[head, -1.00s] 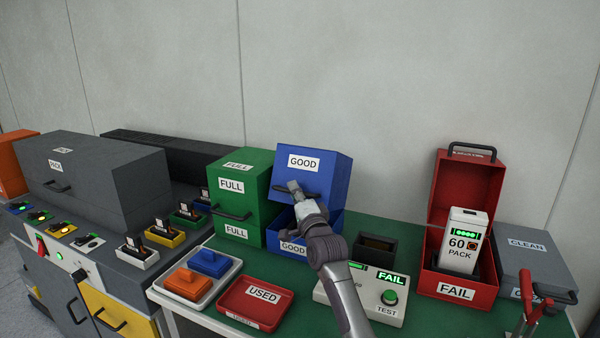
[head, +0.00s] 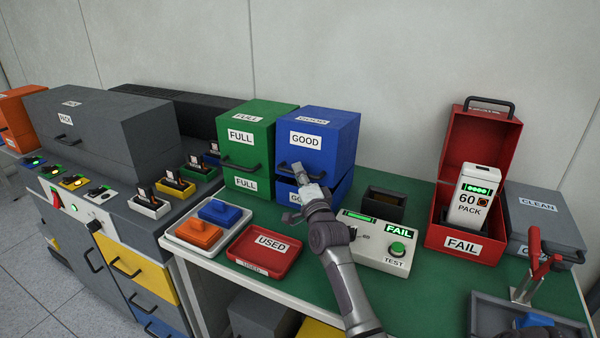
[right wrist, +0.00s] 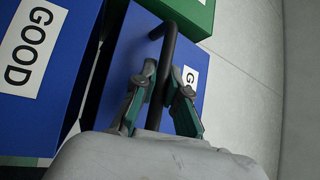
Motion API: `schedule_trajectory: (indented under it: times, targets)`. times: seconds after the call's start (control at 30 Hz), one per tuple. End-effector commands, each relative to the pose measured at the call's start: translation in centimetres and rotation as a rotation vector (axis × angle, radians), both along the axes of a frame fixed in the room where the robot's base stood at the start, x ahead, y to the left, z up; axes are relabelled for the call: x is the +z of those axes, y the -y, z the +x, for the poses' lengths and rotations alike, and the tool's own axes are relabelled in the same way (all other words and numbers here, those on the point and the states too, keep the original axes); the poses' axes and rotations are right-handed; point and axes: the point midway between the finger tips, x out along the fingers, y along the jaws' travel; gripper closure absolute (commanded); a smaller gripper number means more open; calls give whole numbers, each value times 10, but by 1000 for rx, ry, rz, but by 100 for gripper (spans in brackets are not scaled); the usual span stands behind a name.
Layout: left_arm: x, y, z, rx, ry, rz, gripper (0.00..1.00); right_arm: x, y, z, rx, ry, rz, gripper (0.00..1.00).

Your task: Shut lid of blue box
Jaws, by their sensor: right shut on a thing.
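The blue box (head: 347,184) marked GOOD stands on the green table, right of the green box. Its lid (head: 341,139) is swung down close over the base, with a dark gap still showing between them at the front and side. My right gripper (head: 299,171) is at the front of the lid. In the right wrist view my right gripper (right wrist: 160,95) has its two fingers shut on the dark bar handle (right wrist: 163,85) of the lid. My left gripper is not in view.
A green box (head: 257,147) marked FULL touches or nearly touches the blue box's left side. A red USED tray (head: 247,262), a tester (head: 370,250) showing FAIL and a dark open holder (head: 384,200) stand close by. An open red box (head: 437,236) holds a white pack (head: 478,190).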

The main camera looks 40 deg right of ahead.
Motion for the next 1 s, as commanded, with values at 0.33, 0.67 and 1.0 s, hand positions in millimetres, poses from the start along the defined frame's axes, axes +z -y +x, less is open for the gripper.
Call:
schedule_trajectory:
  times: [0.33,0.67,1.0]
  targets:
    - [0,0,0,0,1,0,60,0,-1,0,2,0,1,62]
    - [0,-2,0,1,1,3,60,-3,-3,-6,1,-2,1,62]
    - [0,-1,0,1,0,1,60,-19,-23,-68,2,-3,2,62]
